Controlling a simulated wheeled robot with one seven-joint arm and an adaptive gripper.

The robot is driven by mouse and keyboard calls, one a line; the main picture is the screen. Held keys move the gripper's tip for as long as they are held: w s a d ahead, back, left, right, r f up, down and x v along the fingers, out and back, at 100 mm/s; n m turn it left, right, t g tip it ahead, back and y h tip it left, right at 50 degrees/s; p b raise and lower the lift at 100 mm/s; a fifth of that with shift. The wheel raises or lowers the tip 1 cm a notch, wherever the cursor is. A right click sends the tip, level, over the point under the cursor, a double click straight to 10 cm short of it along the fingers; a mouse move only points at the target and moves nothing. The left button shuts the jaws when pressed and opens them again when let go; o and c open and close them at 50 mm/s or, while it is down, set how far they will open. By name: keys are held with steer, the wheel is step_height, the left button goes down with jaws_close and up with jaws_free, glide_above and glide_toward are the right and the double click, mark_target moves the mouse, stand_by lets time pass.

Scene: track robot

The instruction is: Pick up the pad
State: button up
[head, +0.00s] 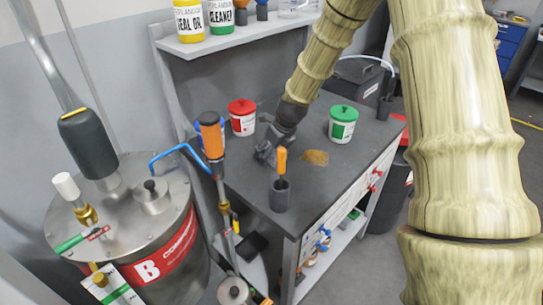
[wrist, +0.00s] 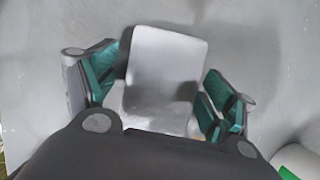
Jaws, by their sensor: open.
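The pad (wrist: 165,70) is a light grey-white rectangle with rounded corners in the middle of the wrist view. My gripper (wrist: 160,92) is open, with its green-lined fingers on the left and right sides of the pad. Whether the fingers touch it I cannot tell. The pad's lower end is hidden by the dark gripper body. In the head view my gripper (head: 266,153) is low over the dark bench top (head: 352,145), and I cannot make out the pad there.
A red-lidded tub (head: 242,118) stands behind my gripper and a green-lidded tub (head: 342,125) to its right. A dark cup with an orange-handled tool (head: 280,193) stands in front. A brown patch (head: 315,158) marks the bench. A metal drum (head: 125,220) is at left.

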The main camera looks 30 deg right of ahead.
steer(key=shift+f, duration=0.2)
stand_by(0.5)
steer(key=shift+s, duration=0.15)
steer(key=c, duration=1)
